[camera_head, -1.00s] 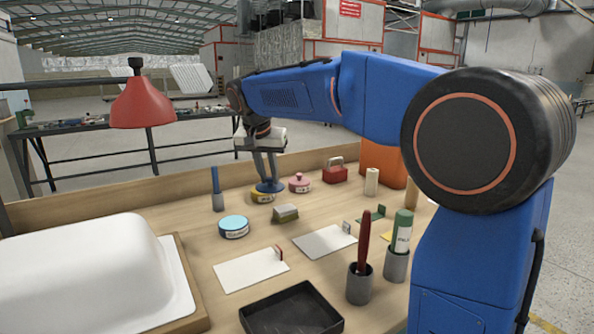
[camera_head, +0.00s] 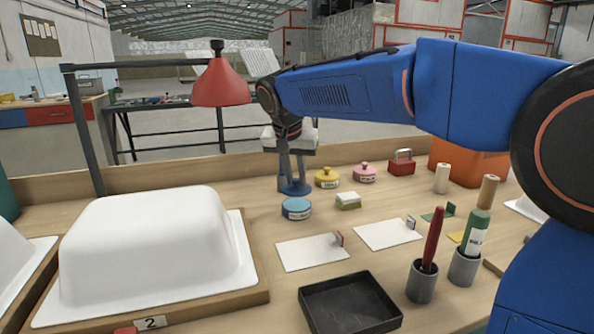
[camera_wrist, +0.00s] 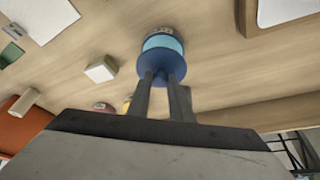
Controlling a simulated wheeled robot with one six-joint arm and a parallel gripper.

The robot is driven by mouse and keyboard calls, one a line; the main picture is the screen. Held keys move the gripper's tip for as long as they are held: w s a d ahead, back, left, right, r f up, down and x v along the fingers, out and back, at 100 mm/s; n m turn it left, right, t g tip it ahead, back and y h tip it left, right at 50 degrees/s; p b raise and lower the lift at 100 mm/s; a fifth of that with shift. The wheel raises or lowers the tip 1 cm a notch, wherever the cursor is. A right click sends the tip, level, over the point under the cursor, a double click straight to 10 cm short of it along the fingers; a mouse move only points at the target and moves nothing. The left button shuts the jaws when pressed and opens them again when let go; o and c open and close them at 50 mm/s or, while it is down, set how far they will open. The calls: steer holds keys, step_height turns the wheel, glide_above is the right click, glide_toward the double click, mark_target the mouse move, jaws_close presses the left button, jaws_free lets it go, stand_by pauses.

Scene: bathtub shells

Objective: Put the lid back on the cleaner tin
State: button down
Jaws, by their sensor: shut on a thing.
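My gripper (camera_head: 293,180) is shut on a dark blue round lid (camera_head: 304,189), held flat below the fingertips. The light blue tin (camera_head: 296,212) has a white label too small to read and no lid on it. In the head view the lid appears just behind and above this tin. In the wrist view the lid (camera_wrist: 160,74) overlaps the near part of the tin (camera_wrist: 163,43), beneath the fingers (camera_wrist: 162,76). I cannot tell whether lid and tin touch; the lid looks off-centre from the tin.
A yellow tin (camera_head: 326,178) and a pink tin (camera_head: 364,173), both lidded, stand right of my gripper. A cream-and-green block (camera_head: 347,201) is close to the blue tin. A white tub shell (camera_head: 150,250) stands left. A red lamp (camera_head: 220,85) hangs behind.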

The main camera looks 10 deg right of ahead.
mark_target(296, 188)
steer(key=shift+f, duration=1.95)
steer(key=shift+f, duration=0.2)
stand_by(0.7)
steer(key=c, duration=1)
jaws_free()
steer(key=shift+r, duration=0.1)
steer(key=shift+r, duration=3.45)
